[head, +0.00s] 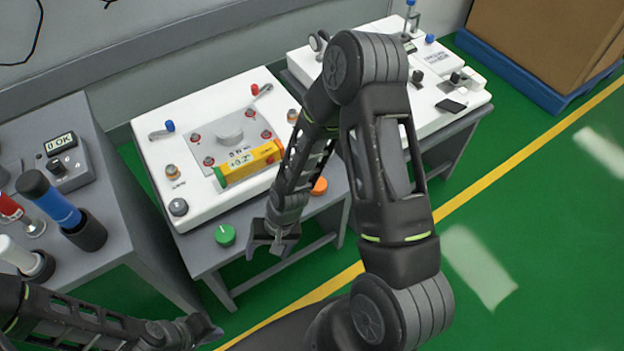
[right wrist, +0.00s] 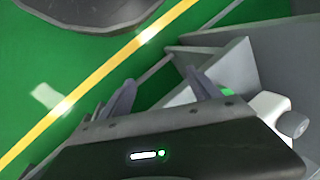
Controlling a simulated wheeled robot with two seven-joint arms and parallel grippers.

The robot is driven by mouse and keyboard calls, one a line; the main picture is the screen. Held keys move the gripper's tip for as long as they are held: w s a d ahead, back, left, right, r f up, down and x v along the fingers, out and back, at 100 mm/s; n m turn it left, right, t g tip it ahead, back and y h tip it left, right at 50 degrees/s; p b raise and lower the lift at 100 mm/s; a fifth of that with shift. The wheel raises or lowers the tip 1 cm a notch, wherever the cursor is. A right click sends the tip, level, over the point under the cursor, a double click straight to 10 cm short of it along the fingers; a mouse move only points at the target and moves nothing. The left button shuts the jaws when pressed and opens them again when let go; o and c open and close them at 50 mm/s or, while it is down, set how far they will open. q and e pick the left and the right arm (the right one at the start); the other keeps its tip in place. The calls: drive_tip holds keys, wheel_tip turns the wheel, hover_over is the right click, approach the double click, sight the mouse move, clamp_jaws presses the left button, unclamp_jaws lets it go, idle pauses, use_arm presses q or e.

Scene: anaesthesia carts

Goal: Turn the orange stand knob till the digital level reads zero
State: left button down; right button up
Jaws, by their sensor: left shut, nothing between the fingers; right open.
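The orange knob (head: 319,186) shows at the front right of the grey stand, partly hidden behind my right forearm. A green knob (head: 225,235) is at the stand's front left. The yellow digital level (head: 248,163) lies on the white panel; its small display seems to read about +0.2°. My right gripper (head: 273,243) is open and empty by the stand's front edge, between the two knobs and touching neither. In the right wrist view its fingers (right wrist: 165,88) are apart, with a bit of green beside one finger. My left gripper (head: 212,332) is shut and empty at the lower left.
A grey cabinet (head: 118,225) at left carries several coloured handles and a box reading "0 OK" (head: 60,143). A second white-topped cart (head: 465,103) stands at the right. A cardboard box (head: 550,40) sits on a blue pallet (head: 515,75). The green floor in front is clear.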

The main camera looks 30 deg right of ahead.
sight(318, 183)
drive_tip(key=w+d+m+b, duration=0.1)
drive_tip(key=w+d+b, duration=0.1)
drive_tip(key=w+d, duration=0.1)
drive_tip(key=w+d+r+m+h+b, duration=0.1)
drive_tip(key=w+d+b, duration=0.1)
drive_tip(key=d, duration=0.3)
drive_tip(key=w+d+m+h+b, duration=0.1)
drive_tip(key=w+d+m+b, duration=0.1)
drive_tip(key=w+d, duration=0.2)
drive_tip(key=shift+w+d+r, duration=0.1)
drive_tip(key=shift+r, duration=0.05)
drive_tip(key=d+r+m+b, duration=0.1)
drive_tip(key=d, duration=0.1)
drive_tip(key=w+d+r+m+b, duration=0.1)
drive_tip(key=d, duration=0.2)
drive_tip(key=w+d+r+h+b, duration=0.1)
drive_tip(key=d+r, duration=0.1)
drive_tip(key=d, duration=0.1)
drive_tip(key=shift+m+b, duration=0.3)
drive_tip(key=shift+m, duration=0.1)
drive_tip(key=d+r, duration=0.1)
drive_tip(key=d+r+m, duration=0.1)
drive_tip(key=shift+s+d+r+g+h, duration=0.1)
drive_tip(key=shift+d+r+g+h, duration=0.1)
drive_tip(key=shift+d+g+h, duration=0.15)
drive_tip(key=shift+d+r, duration=0.15)
drive_tip(key=shift+r, duration=0.05)
use_arm(q)
wheel_tip(318, 183, down, 11)
